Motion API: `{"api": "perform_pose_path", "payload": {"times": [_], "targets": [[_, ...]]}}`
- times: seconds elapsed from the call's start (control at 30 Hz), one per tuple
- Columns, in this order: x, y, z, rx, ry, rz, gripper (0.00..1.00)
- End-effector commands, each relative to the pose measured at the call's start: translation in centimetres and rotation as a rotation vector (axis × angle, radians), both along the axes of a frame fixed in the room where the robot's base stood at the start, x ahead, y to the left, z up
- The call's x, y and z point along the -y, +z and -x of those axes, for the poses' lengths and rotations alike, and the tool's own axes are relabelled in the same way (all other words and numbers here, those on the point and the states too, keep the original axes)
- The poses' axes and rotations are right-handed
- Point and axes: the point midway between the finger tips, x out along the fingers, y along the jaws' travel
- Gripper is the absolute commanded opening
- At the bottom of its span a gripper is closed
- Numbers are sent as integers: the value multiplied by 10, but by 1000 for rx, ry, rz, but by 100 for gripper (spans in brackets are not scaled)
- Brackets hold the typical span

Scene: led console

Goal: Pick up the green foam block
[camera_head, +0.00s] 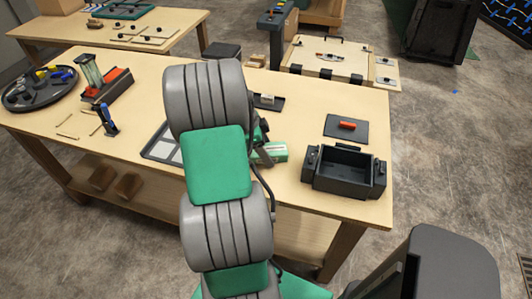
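My arm reaches over the workbench and covers its middle. The end of my gripper (264,148) shows only in part, as dark pieces to the right of my arm; its fingers are mostly hidden. A small green block-shaped thing with a pale face (273,152) is on or just above the bench, right beside the gripper end. It may be the green foam block, but it is too small and partly covered to be sure. I cannot tell whether the gripper touches it or whether the fingers are open or shut.
A black open bin (345,180) stands at the bench's right end, with a dark mat (333,122) holding a red-orange piece (347,125) behind it. A grey tray (159,144) is left of my arm. A round dark tray (22,99) is far left.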

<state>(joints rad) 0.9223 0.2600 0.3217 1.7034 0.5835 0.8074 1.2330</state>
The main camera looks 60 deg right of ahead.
Motion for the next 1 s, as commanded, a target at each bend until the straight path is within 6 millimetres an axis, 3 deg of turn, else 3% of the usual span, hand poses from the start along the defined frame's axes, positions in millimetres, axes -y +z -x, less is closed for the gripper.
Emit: {"api": "perform_pose_path", "payload": {"times": [0.73,1.0], "targets": [[0,0,0,0,1,0,16],[0,6,-1,1,1,0,15]]}}
